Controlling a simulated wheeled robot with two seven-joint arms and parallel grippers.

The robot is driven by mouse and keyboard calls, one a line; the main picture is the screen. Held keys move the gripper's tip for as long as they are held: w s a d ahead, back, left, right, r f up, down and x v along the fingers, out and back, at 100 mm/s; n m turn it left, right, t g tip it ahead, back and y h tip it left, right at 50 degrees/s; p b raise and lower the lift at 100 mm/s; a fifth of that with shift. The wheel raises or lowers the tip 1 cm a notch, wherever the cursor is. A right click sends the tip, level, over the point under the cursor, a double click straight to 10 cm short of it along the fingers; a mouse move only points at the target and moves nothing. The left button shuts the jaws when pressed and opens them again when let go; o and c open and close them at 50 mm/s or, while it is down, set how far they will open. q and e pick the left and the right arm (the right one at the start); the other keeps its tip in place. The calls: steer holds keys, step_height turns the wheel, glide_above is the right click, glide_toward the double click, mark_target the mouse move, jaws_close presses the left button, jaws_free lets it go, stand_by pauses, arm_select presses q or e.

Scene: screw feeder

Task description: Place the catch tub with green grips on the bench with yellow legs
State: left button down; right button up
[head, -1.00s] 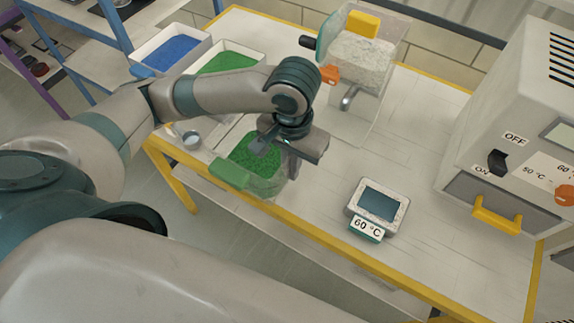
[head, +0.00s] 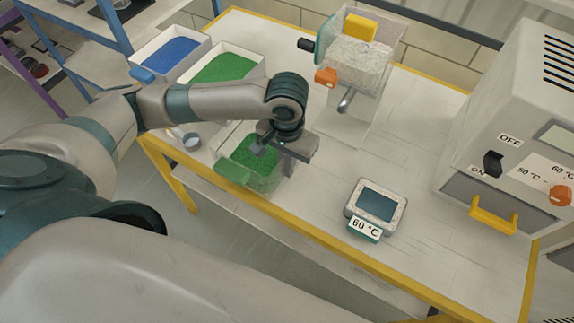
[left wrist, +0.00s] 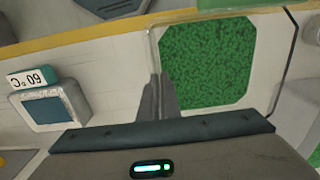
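The catch tub (head: 263,181) is clear-walled, with green pieces inside. It stands at the near edge of the bench with yellow legs (head: 310,236), and one green grip (head: 234,173) overhangs that edge. Whether its base touches the bench is hard to see. My left gripper (head: 284,172) is at the tub's right side. In the left wrist view its fingers (left wrist: 158,92) are close together at the wall of the tub (left wrist: 153,50) and look shut on it. The tub's far grip is hidden. My right gripper is not in view.
A white tray of blue pieces (head: 170,52) and one of green pieces (head: 226,67) stand behind the tub. The screw feeder (head: 362,75) is at the back. A 60 °C display (head: 376,205) sits to the right, before a grey oven-like box (head: 515,110). Bench between is clear.

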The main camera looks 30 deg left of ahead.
arm_select(q)
steer(key=shift+f, duration=0.45)
steer(key=shift+f, duration=0.1)
steer(key=c, duration=2)
jaws_free()
steer(key=shift+r, duration=0.7)
step_height(320, 180, up, 9)
steer(key=shift+r+b, duration=0.2)
steer(key=shift+b, duration=0.45)
steer(key=shift+r, duration=0.7)
